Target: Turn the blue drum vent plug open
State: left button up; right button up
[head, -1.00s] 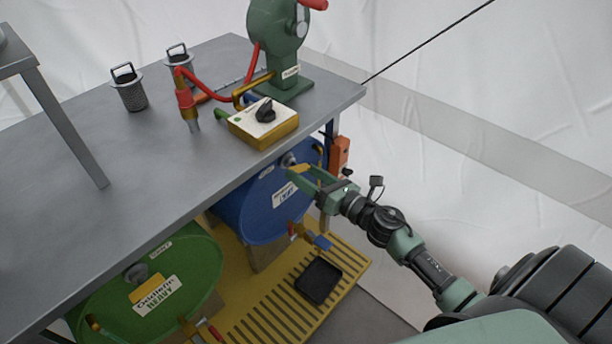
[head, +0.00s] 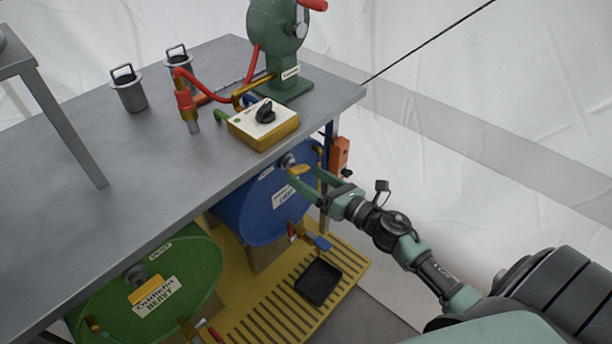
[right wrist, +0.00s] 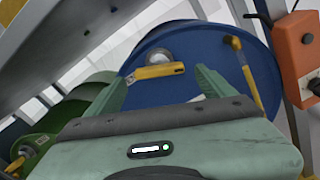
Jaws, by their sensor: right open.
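The blue drum (head: 247,217) lies on its side under the table, its round end facing out. Its vent plug is a grey boss (head: 288,162) near the top with a yellow bar handle (head: 299,169). In the right wrist view the grey boss (right wrist: 158,57) is above the yellow bar (right wrist: 155,72), which lies nearly level. My right gripper (head: 306,176) is open in front of the plug. In the right wrist view its fingers (right wrist: 160,78) stand on either side of the bar, with visible gaps; the depth between them is unclear. My left gripper is out of view.
The grey table top (head: 130,150) overhangs the drums. A green drum (head: 180,255) lies to the left. A yellow pipe (right wrist: 240,70) and an orange box (right wrist: 297,45) are to the right of the plug. A blue-handled tap (head: 318,242) and black tray (head: 318,281) are below.

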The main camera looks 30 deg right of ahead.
jog(key=v, duration=0.6)
jog(key=shift+s, duration=0.1)
dwell(0.3)
